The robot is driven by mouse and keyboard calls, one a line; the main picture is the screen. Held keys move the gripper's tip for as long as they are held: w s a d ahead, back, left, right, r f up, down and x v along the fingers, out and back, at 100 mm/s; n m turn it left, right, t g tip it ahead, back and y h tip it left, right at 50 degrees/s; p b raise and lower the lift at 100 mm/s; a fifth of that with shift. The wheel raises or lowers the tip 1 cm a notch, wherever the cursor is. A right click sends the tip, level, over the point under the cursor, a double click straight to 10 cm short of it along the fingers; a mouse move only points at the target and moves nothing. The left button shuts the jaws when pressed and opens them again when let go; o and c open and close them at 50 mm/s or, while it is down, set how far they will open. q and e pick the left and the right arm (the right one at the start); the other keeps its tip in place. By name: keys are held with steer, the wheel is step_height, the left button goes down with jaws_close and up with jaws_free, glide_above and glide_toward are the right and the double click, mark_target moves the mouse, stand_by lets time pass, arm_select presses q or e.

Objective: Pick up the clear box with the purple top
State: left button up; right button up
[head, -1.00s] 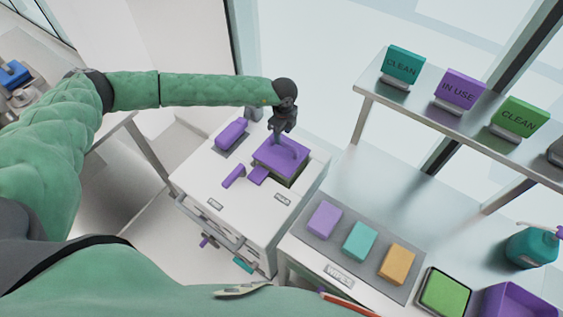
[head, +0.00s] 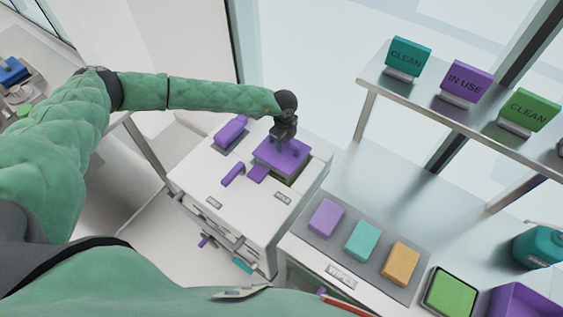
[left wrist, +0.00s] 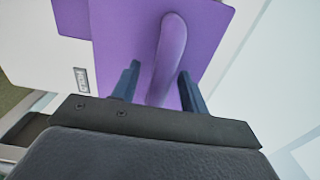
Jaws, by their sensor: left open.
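The purple top (head: 279,158) of the box sits at the right part of the white cart's surface in the head view. Little of the box's clear body shows below it. In the left wrist view the purple lid (left wrist: 118,40) carries a raised, curved purple handle (left wrist: 170,55). My left gripper (head: 285,146) is over the lid, pointing down. Its two dark fingers (left wrist: 158,84) are open, one on each side of the handle; I cannot tell whether they touch it. My right gripper is not in view.
To the right, a grey mat (head: 338,264) holds purple, teal and orange blocks. A shelf (head: 440,107) with signs stands above at the right.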

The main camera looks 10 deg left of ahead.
arm_select(q)
steer(key=shift+f+b, duration=0.3)
stand_by(0.5)
jaws_close()
stand_by(1.2)
